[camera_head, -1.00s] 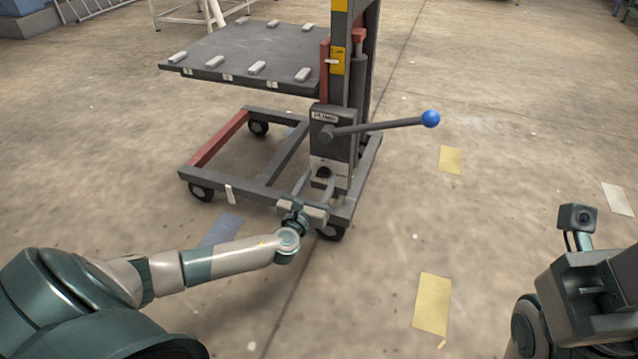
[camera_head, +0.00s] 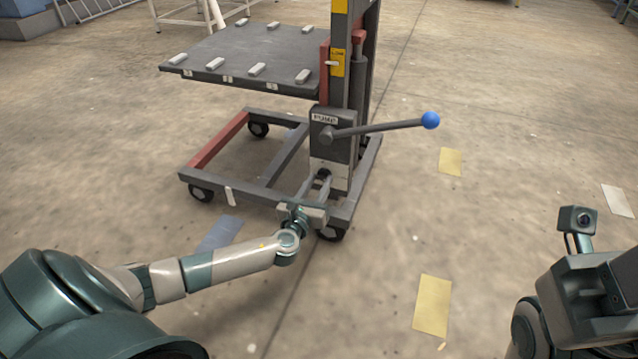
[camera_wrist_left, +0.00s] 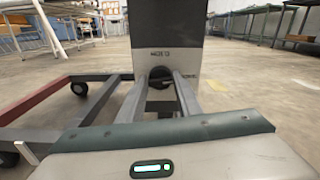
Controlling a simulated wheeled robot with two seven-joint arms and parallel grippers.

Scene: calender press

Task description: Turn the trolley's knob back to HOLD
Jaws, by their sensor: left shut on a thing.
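The trolley's knob (camera_wrist_left: 160,78) is a small dark round knob low on the grey pump housing. In the head view the knob (camera_head: 323,173) is partly hidden by my left gripper (camera_head: 319,181). In the left wrist view the two fingers of my left gripper (camera_wrist_left: 161,88) reach forward and are shut on the knob from its sides. Dark lettering on the housing plate (camera_wrist_left: 190,45) shows above the knob, and a fainter mark is to its right; both are too small to read surely. My right gripper is not clearly seen; part of my right arm shows at the lower right.
The trolley (camera_head: 215,145) has a low frame on castors, a raised dark platform (camera_head: 245,50) and an upright mast. A pump lever (camera_head: 385,126) with a blue ball sticks out right above the knob. Yellow floor patches (camera_head: 433,305) lie right.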

